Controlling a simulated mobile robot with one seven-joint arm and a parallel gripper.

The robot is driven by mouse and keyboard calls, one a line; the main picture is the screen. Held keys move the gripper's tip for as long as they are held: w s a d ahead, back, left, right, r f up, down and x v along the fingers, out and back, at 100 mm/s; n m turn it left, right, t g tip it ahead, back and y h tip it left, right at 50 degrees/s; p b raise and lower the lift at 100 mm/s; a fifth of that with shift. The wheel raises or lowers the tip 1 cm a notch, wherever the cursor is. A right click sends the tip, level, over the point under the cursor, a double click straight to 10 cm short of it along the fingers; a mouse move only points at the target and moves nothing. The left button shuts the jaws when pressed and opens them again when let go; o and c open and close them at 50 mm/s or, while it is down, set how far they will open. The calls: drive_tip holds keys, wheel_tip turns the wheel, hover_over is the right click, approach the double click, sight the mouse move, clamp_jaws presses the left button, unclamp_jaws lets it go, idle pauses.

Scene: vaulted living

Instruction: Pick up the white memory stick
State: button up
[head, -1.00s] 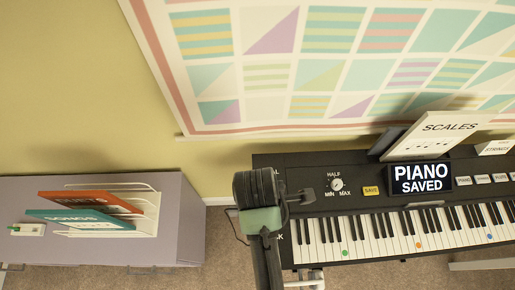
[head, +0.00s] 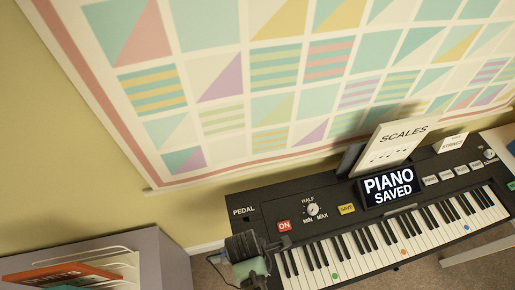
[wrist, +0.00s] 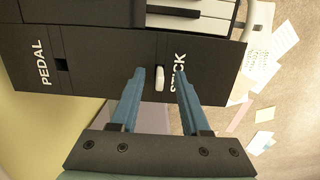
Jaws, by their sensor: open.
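The white memory stick (wrist: 160,78) sticks out of the dark piano (wrist: 90,65) beside the label STICK in the wrist view. My gripper (wrist: 159,72) is open, with one blue finger on each side of the stick in the picture. Gaps show between the stick and both fingers, and I cannot tell how far the fingertips are from it in depth. In the head view my arm's end (head: 247,250) is at the piano's left end, and the stick cannot be made out there.
The piano's screen (head: 388,188) reads PIANO SAVED. A SCALES booklet (head: 393,145) stands behind it. A grey cabinet (head: 165,262) with a white rack (head: 122,262) of books is at lower left. Papers (wrist: 285,38) lie on the carpet in the wrist view.

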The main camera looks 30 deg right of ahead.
drive_tip(key=shift+c, duration=0.2)
clamp_jaws()
idle(0.3)
